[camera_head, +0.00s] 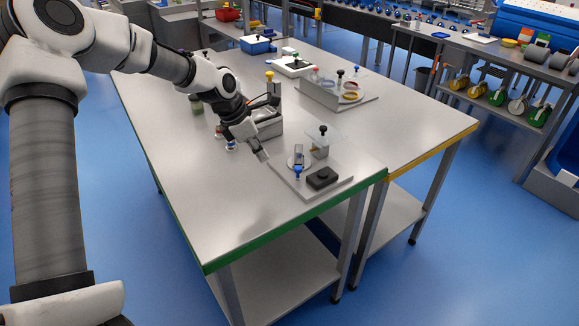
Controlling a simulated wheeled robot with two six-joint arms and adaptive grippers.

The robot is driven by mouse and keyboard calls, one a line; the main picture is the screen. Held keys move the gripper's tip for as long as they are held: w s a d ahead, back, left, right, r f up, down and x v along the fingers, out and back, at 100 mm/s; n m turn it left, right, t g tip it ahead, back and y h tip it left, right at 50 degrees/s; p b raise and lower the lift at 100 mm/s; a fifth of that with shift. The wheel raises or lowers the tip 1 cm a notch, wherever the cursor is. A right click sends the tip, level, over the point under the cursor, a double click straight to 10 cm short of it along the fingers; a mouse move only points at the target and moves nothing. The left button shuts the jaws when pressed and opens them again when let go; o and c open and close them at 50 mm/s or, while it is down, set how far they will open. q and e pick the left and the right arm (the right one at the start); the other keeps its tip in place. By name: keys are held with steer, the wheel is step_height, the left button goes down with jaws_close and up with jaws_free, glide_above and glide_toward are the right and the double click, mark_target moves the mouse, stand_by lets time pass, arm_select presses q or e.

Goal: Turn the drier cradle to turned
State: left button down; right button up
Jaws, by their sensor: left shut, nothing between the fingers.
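A light grey base plate (283,176) lies near the front right corner of the table. On it are a pale round disc with a small upright grey piece (299,153), a blue knob (297,171) at its front, and a dark block (322,178). A clear box-like piece with a black knob (323,130) stands at the back. I take the disc with its upright piece as the drier cradle, but cannot tell its turned position. My left gripper (263,156) is shut and empty, pointing down just left of the disc, apart from it. My right gripper is out of view.
The table's front left is clear up to the green edge (290,226).

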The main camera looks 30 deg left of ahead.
mark_target(296, 179)
arm_select(q)
steer(key=x, duration=0.7)
steer(key=shift+s+d+f, duration=0.1)
steer(key=shift+d+f, duration=0.05)
steer(key=shift+d, duration=0.15)
steer(key=w, duration=0.1)
steer(key=w+d, duration=0.1)
steer(key=shift+w+d+r, duration=0.2)
steer(key=shift+w+r, duration=0.05)
steer(key=shift+w, duration=0.05)
steer(key=shift+w+d+r, duration=0.15)
steer(key=shift+w+d, duration=0.15)
steer(key=shift+d, duration=0.1)
steer(key=shift+d+n, duration=0.2)
steer(key=shift+n, duration=0.4)
steer(key=shift+p, duration=0.3)
